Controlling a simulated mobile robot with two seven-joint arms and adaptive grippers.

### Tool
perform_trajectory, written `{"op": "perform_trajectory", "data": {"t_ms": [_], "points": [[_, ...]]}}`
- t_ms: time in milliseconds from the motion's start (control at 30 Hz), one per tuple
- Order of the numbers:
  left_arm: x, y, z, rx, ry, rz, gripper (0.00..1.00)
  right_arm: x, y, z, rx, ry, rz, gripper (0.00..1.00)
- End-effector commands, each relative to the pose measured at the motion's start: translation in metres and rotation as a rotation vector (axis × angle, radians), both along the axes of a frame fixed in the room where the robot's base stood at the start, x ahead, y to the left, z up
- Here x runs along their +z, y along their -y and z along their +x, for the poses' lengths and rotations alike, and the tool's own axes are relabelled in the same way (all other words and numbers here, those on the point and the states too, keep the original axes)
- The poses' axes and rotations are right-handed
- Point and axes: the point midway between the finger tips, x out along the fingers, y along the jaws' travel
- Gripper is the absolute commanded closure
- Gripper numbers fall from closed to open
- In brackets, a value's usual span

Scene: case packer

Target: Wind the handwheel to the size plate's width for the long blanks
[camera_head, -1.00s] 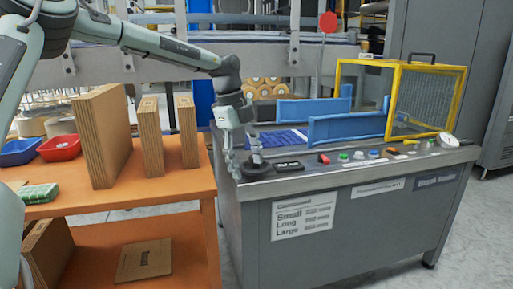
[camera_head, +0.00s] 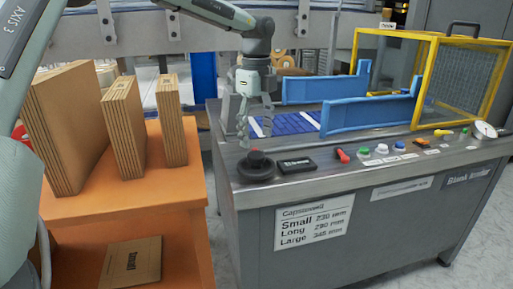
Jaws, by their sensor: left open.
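The handwheel (camera_head: 256,167) is a dark round wheel with a raised knob, at the left end of the grey machine's top. A small black display (camera_head: 297,165) sits just right of it; its reading is too small to make out. The white size plate (camera_head: 313,226) on the machine's front lists Small, Long and Large with widths in mm; Long seems to read 290. My left gripper (camera_head: 256,137) points down with fingers apart, just above and behind the handwheel, and looks empty. I cannot tell whether a fingertip touches the wheel. My right gripper is out of view.
Blue guide rails (camera_head: 368,112) stand behind the control buttons (camera_head: 381,149). A yellow-framed guard (camera_head: 416,80) stands at right, with a round gauge (camera_head: 484,131) near it. Cardboard blank stacks (camera_head: 70,130) stand on the orange table (camera_head: 115,205) at left.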

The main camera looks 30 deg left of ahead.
Motion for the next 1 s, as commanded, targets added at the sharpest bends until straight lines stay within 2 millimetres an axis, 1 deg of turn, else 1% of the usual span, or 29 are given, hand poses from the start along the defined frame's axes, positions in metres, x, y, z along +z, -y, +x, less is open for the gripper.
{"op": "perform_trajectory", "data": {"t_ms": [33,100,200,300,433,667,1000], "points": [[-0.010,0.000,-0.001,0.000,-0.004,-0.002,0.39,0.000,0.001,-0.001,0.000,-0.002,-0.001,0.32],[-0.021,0.000,-0.001,0.001,-0.003,-0.002,0.39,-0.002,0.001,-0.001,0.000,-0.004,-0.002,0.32],[-0.035,0.000,0.000,0.001,-0.002,-0.002,0.39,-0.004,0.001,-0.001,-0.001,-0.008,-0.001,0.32],[-0.044,0.000,0.000,0.000,-0.001,-0.001,0.39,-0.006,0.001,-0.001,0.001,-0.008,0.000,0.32],[-0.050,0.000,0.000,0.001,0.001,-0.002,0.39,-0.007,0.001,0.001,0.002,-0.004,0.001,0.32],[-0.050,0.000,0.000,0.001,0.002,-0.001,0.39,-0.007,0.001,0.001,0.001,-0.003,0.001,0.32],[-0.050,0.000,0.000,0.001,0.001,-0.001,0.81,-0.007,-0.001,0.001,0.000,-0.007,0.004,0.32]]}}
